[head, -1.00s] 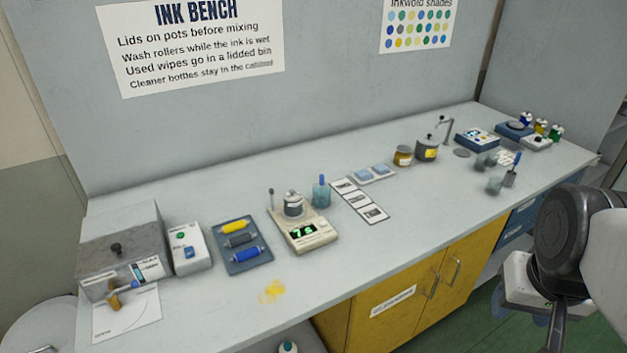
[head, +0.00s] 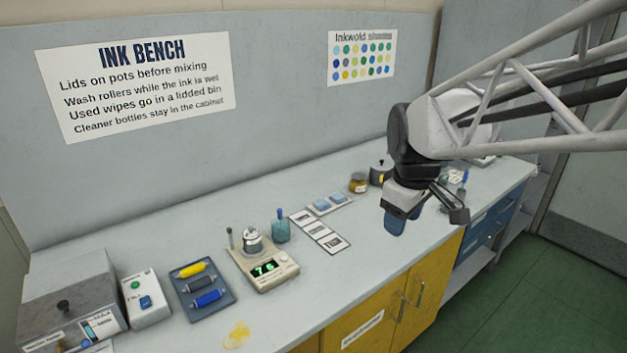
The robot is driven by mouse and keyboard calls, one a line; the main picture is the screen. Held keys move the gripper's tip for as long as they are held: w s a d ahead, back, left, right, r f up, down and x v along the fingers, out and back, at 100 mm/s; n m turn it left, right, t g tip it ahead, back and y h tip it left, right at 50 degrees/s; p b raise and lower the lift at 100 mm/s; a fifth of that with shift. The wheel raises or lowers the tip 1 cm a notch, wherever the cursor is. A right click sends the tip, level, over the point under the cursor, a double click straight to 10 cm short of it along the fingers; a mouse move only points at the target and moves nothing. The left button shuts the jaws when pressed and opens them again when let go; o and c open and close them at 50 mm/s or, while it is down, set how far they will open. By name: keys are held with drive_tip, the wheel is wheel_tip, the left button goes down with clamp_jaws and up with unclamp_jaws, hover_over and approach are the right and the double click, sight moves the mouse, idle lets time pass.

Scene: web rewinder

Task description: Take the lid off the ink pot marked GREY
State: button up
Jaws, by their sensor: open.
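A small grey pot (head: 254,246) with a pale knobbed lid (head: 252,234) stands upright on a digital scale (head: 272,275). A second, darker grey pot (head: 379,173) with a dark knob stands farther back, partly hidden by my arm. I cannot read GREY on either pot, so I cannot tell which is so marked. The lids appear to be on. My gripper (head: 427,217) is open and empty, hanging in front of the bench's right part. It is well to the right of the scale and touches nothing that I can see.
An amber jar (head: 358,184) stands left of the darker pot. A teal bottle (head: 281,231) stands close beside the scale. A card strip (head: 320,232), a blue roller tray (head: 204,292) and a yellow spill (head: 237,335) lie on the bench (head: 345,265).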

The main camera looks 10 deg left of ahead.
drive_tip(key=w+a+f+n, duration=0.2)
drive_tip(key=w+a+n, duration=0.3)
drive_tip(key=w+a, duration=0.4)
drive_tip(key=n+g, duration=0.2)
drive_tip(key=n, duration=1.4)
hover_over(251, 227)
wheel_tip(251, 227, down, 16)
drive_tip(key=shift+s+d, duration=0.1)
drive_tip(key=shift+d, duration=0.05)
drive_tip(key=shift+a+f, duration=0.15)
drive_tip(key=shift+a, duration=0.05)
drive_tip(key=shift+f, duration=1.3)
